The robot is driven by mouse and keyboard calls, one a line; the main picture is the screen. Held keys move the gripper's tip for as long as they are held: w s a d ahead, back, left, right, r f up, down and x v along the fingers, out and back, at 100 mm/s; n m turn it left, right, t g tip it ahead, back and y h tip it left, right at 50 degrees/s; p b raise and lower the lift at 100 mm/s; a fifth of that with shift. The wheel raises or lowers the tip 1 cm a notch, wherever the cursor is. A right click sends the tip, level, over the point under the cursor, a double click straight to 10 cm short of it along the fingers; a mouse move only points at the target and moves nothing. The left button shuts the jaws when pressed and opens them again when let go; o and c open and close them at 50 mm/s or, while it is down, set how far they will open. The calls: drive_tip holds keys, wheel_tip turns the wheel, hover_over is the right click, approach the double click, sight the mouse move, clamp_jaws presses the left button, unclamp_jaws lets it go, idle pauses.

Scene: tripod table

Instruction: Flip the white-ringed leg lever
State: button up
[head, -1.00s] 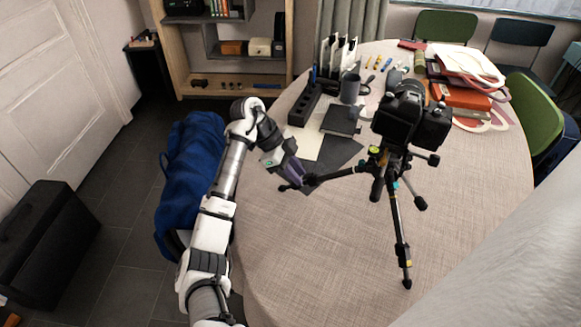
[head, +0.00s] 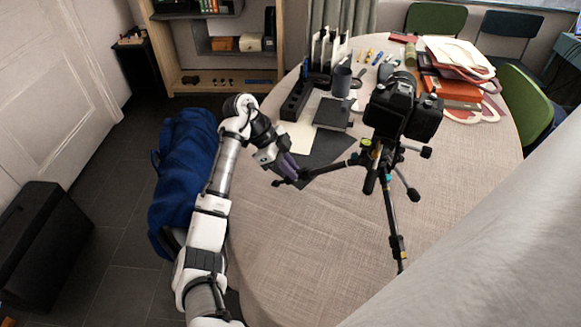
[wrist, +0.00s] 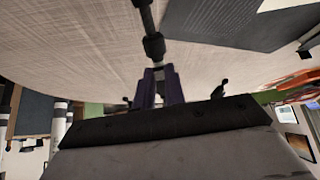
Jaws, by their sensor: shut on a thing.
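The black tripod (head: 370,182) stands on the round table with a black camera (head: 404,108) on top. One of its legs (head: 335,168) reaches left to my gripper (head: 298,178). In the wrist view this leg (wrist: 147,18) comes down from the top to a dark collar (wrist: 154,46). My gripper (wrist: 160,88) has its two purple fingers closed around a part just below that collar, and a small pale patch shows between them. The held part looks like the leg lever, but the fingers mostly hide it. I cannot make out the white ring clearly.
The table (head: 300,250) is clear in front of the tripod. A dark notebook (head: 333,113), a grey mug (head: 341,82) and a black organizer (head: 297,98) stand behind my gripper. Folders (head: 455,92) lie at the back right. A pale surface (head: 500,240) blocks the lower right.

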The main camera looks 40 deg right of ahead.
drive_tip(key=shift+o, duration=0.2)
drive_tip(key=shift+r, duration=0.15)
drive_tip(key=shift+w+a+r, duration=0.15)
drive_tip(key=shift+w+r, duration=0.05)
drive_tip(key=shift+r, duration=0.15)
drive_tip(key=shift+c, duration=0.2)
drive_tip(key=shift+o, duration=0.2)
drive_tip(key=shift+r+p, duration=0.15)
drive_tip(key=shift+p, duration=0.25)
drive_tip(key=shift+w+a+r, duration=0.1)
drive_tip(key=shift+r, duration=0.25)
drive_tip(key=shift+c, duration=0.2)
drive_tip(key=shift+o, duration=0.2)
drive_tip(key=shift+r+p, duration=0.2)
drive_tip(key=shift+p, duration=0.25)
drive_tip(key=shift+r, duration=0.25)
drive_tip(key=shift+c, duration=0.2)
drive_tip(key=shift+o, duration=0.2)
drive_tip(key=shift+r+p, duration=0.2)
drive_tip(key=shift+p, duration=0.2)
drive_tip(key=shift+s+d+r, duration=0.2)
drive_tip(key=shift+s+r, duration=0.05)
clamp_jaws()
